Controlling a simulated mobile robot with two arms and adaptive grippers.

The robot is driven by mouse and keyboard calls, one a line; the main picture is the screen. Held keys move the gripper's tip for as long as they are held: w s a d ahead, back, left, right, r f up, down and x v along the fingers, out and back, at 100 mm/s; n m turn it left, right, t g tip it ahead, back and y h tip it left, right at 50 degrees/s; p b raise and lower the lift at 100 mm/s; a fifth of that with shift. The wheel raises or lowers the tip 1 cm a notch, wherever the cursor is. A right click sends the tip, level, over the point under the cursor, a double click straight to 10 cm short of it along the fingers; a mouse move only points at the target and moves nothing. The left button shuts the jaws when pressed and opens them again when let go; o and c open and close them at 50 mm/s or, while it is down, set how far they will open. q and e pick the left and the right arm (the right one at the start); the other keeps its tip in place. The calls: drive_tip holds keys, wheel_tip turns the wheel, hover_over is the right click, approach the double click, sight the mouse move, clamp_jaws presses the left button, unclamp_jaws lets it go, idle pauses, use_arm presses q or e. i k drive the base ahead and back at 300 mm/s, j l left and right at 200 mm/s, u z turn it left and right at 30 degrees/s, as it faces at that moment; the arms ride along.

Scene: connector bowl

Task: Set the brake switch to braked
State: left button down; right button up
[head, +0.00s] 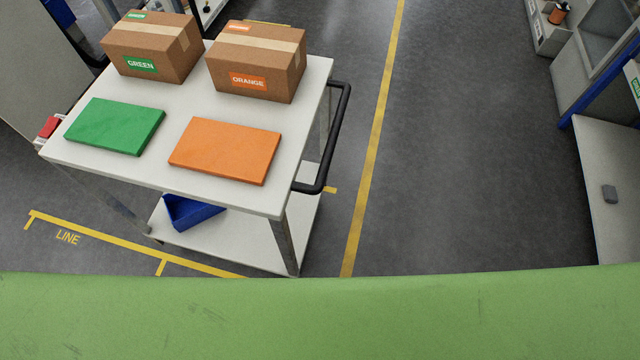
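A white cart (190,187) stands at the left of the head view. A small red part (49,127) shows at the cart's left edge, on a pale mount. It may be the brake switch, but it is too small to tell its setting. A black push handle (338,140) is on the cart's right side. Neither of my grippers is in view.
On the cart are a green pad (115,126), an orange pad (225,150), a GREEN carton (150,50) and an ORANGE carton (257,65). A blue bin (190,212) sits on the lower shelf. Open floor (460,170) lies right; a green surface (320,315) spans the bottom.

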sight(53, 123)
drive_tip(key=u, duration=1.65)
